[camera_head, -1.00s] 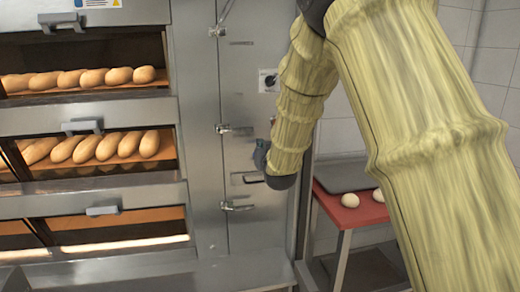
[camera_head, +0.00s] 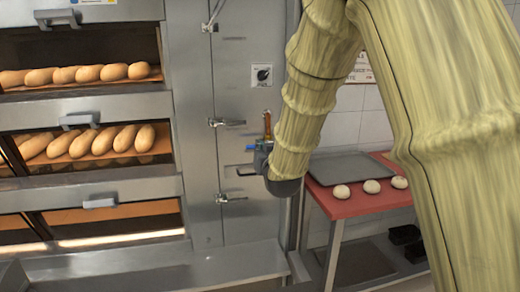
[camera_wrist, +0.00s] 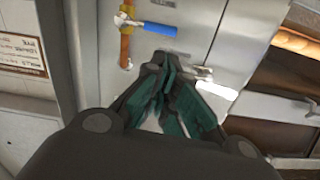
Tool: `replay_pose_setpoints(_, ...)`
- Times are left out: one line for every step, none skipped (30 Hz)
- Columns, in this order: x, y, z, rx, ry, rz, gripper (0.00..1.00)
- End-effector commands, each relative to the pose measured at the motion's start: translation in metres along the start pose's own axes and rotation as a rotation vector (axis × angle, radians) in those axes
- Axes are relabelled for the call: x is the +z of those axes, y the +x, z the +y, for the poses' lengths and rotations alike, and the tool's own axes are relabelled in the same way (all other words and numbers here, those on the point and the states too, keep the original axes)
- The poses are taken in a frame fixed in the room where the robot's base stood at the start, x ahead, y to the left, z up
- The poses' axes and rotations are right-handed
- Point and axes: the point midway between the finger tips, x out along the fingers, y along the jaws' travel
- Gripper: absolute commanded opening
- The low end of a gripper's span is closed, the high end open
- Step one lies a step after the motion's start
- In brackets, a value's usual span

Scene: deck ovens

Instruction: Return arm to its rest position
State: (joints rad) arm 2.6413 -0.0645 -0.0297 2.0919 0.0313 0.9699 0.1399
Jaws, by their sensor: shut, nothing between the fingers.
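My arm, in a yellow-green sleeve, reaches down from the upper right of the head view. My gripper (camera_head: 260,160) is at its end, in front of the steel oven side panel (camera_head: 244,75). In the wrist view my gripper (camera_wrist: 166,70) has its dark green-padded fingers drawn together at the tips, with nothing held. The fingertips point at the panel, near a metal latch (camera_wrist: 195,72). The gap between tips and panel cannot be told.
Bread loaves (camera_head: 110,142) fill two oven decks on the left. A red table (camera_head: 350,207) at right bears a dark tray (camera_head: 345,168) and dough balls (camera_head: 371,187).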

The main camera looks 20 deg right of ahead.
Motion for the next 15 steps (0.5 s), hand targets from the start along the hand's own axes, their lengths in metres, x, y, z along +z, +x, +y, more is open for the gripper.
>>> replay_pose_setpoints(0.000, -0.001, 0.000, 0.000, 0.000, 0.000, 0.00)
replay_pose_setpoints(0.000, -0.001, 0.000, 0.000, 0.000, 0.000, 0.00)
replay_pose_setpoints(0.000, -0.001, 0.000, 0.000, 0.000, 0.000, 0.00)
replay_pose_setpoints(0.000, -0.002, 0.000, 0.001, 0.000, 0.000, 0.00)
replay_pose_setpoints(0.000, -0.002, 0.001, 0.001, 0.000, 0.000, 0.00)
replay_pose_setpoints(0.000, -0.002, 0.001, 0.001, 0.000, 0.000, 0.00)
replay_pose_setpoints(0.000, -0.002, 0.001, 0.001, 0.000, 0.000, 0.00)
replay_pose_setpoints(0.000, -0.002, 0.001, 0.001, 0.000, 0.000, 0.00)
replay_pose_setpoints(0.000, -0.002, 0.001, 0.001, 0.000, 0.000, 0.00)
replay_pose_setpoints(0.000, -0.002, 0.001, 0.001, 0.000, 0.000, 0.00)
replay_pose_setpoints(0.001, -0.002, 0.001, 0.001, 0.000, -0.001, 0.00)
replay_pose_setpoints(0.004, -0.002, 0.001, 0.002, 0.000, -0.006, 0.00)
replay_pose_setpoints(0.008, -0.002, 0.002, 0.002, 0.000, -0.013, 0.00)
replay_pose_setpoints(0.014, -0.002, 0.002, 0.003, -0.001, -0.023, 0.00)
replay_pose_setpoints(0.025, -0.003, 0.004, 0.005, -0.002, -0.042, 0.00)
